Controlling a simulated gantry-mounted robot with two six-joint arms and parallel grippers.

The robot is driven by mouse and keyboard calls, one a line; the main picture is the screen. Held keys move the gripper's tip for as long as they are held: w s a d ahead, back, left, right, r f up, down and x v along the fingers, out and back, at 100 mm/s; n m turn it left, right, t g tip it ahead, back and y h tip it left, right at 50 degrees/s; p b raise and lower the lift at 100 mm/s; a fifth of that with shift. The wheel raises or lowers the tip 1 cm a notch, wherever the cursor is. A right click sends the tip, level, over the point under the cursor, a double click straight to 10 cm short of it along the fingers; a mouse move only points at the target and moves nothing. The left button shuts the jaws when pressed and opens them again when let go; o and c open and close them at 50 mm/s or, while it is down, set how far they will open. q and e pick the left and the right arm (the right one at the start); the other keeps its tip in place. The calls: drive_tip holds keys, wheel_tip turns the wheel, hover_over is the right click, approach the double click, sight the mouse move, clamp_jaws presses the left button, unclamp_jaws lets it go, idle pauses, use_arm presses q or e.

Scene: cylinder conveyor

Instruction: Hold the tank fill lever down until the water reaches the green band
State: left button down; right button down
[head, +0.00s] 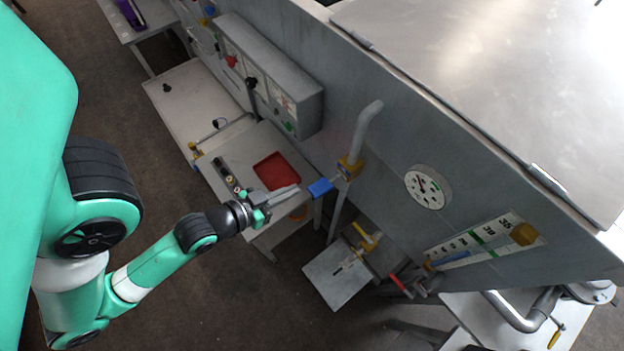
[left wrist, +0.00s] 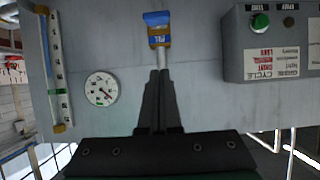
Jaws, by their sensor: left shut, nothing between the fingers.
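The fill lever has a blue handle (head: 320,188) on a yellow bracket (head: 349,167) on the tank wall. The level scale (head: 462,242) carries a green band (head: 483,236). Blue water (head: 455,257) in its tube ends to the left of the band. My right gripper is out of view.
A round dial (head: 428,187) is on the tank wall (head: 385,140). A red tray (head: 276,170) lies on a bench below the gripper. A grey control box (left wrist: 275,42) with a green button is right of the lever in the wrist view. A red-handled valve (head: 398,283) sits low.

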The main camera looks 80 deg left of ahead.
sight(315, 191)
use_arm(q)
drive_tip(key=b+x, duration=0.3)
drive_tip(key=x, duration=0.6)
wheel_tip(315, 191, down, 4)
drive_tip(key=shift+f+b, duration=0.15)
drive_tip(key=shift+b, duration=0.2)
